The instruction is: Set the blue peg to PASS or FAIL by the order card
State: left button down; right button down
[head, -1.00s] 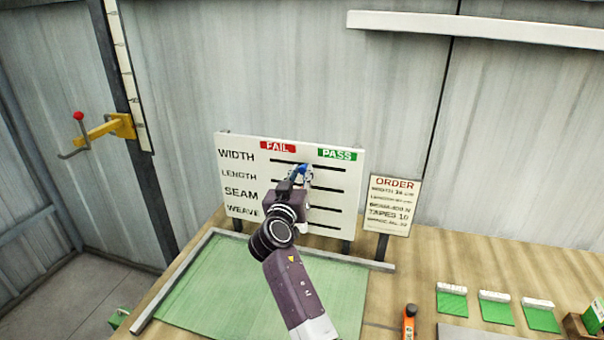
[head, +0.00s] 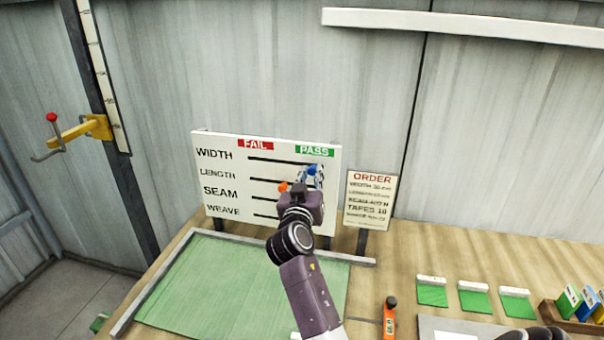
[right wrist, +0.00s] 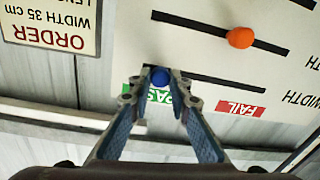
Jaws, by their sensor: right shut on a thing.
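The white board (head: 215,180) has rows WIDTH, LENGTH, SEAM and WEAVE, with a red FAIL label (head: 256,145) and a green PASS label (head: 314,151) above its slots. The blue peg (head: 313,169) is at the PASS end of the WIDTH slot; in the right wrist view the peg (right wrist: 160,77) sits between my fingertips, beside the partly covered PASS label. My right gripper (head: 309,177) is shut on it. The order card (head: 371,202) stands right of the board; "WIDTH 35 cm" reads in the upside-down wrist view. My left gripper is out of view.
An orange peg (right wrist: 240,38) sits in the LENGTH slot, close to my right gripper. A green mat (head: 230,285) with a raised rail lies before the board. An orange-handled tool (head: 390,316) and several green pieces with white tops lie at the right.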

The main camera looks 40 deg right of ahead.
jog(key=shift+d, duration=0.1)
jog(key=shift+s+d, duration=0.15)
jog(key=c, duration=1.8)
grip_release()
jog(key=shift+d, duration=0.15)
jog(key=shift+o, duration=0.2)
jog(key=shift+a+f, duration=0.1)
jog(key=shift+a, duration=0.15)
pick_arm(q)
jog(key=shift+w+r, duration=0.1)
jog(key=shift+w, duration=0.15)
pick_arm(e)
jog(key=v, duration=0.7)
jog(key=shift+s, duration=0.1)
